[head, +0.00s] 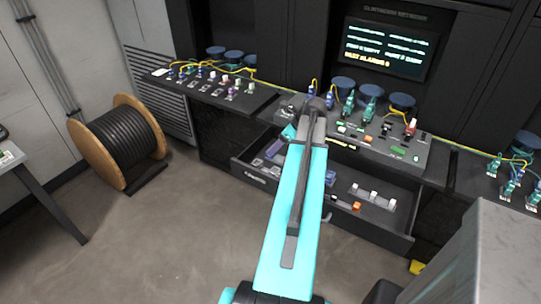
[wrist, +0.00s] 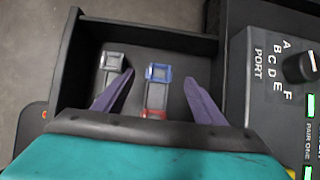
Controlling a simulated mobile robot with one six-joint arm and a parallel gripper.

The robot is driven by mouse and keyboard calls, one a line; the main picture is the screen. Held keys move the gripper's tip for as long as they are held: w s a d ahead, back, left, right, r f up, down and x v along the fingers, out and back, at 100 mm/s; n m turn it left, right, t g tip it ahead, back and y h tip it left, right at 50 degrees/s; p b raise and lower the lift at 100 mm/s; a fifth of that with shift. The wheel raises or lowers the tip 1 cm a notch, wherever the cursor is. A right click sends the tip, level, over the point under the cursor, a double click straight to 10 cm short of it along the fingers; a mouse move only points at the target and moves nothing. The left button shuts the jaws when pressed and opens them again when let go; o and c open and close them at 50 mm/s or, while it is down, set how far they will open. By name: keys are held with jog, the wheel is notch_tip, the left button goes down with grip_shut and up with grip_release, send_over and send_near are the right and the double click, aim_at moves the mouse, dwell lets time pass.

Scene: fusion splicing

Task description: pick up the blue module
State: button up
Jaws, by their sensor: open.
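The blue module (wrist: 158,73) lies in the open drawer (wrist: 145,38) in the wrist view. It has a blue frame around a grey top, and a grey body runs down from it. A red part (wrist: 153,114) shows at the lower end; I cannot tell whether it belongs to the same piece. My gripper (wrist: 160,78) is open and empty, with one purple finger on each side of the blue module. Neither finger visibly touches it. In the head view my arm covers part of the drawer (head: 340,222), and I cannot pick out this module surely.
A grey module (wrist: 112,62) lies left of the blue one, close to my left finger. A panel with a PORT knob (wrist: 298,67) stands to the right of the drawer. A display (head: 385,48) hangs behind the bench. A cable reel (head: 116,142) stands on the floor at left.

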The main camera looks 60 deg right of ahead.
jog(key=shift+w+f, duration=0.25)
jog(key=shift+f, duration=0.1)
jog(key=shift+p+x, duration=0.95)
jog(key=shift+x, duration=1.6)
jog(key=c, duration=1)
